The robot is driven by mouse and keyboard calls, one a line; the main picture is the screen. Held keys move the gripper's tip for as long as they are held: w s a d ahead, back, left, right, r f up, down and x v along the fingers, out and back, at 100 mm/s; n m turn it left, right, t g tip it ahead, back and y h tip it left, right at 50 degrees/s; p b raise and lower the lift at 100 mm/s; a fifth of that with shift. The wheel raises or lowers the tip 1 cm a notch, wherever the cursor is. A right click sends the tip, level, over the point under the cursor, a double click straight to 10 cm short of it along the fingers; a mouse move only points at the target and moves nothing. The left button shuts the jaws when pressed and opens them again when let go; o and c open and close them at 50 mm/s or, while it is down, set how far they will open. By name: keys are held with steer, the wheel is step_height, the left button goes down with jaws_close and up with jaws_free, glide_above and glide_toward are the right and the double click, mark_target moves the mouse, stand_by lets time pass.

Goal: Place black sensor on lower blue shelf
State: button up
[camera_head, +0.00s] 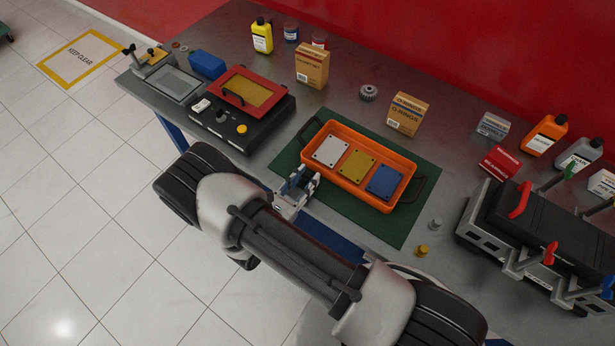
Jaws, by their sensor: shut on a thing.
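My gripper (302,181) is at the near edge of the workbench, beside the left end of the orange tray. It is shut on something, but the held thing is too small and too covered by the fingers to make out. I cannot pick out a black sensor anywhere with certainty. A strip of blue (330,242) shows below the bench's near edge, beside my arm. It may be part of the lower blue shelf, most of which is hidden by the bench top and my arm.
The orange tray (335,125) holds white, yellow and blue plates on a green mat (395,232). A black box with a red frame (244,88) stands left. Bottles and cartons line the back. White floor lies open at left.

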step_height(320, 180, up, 19)
steer(key=p, duration=0.6)
steer(key=w+d+r+n+y, duration=0.1)
steer(key=w+d, duration=0.1)
steer(key=d, duration=0.4)
steer(key=w+d+r+t+y+b, duration=0.1)
steer(key=w+d, duration=0.1)
steer(key=d, duration=0.4)
steer(key=shift+d+r+n+b, duration=0.2)
steer(key=shift+r+n+b, duration=0.1)
steer(key=shift+r+n, duration=0.1)
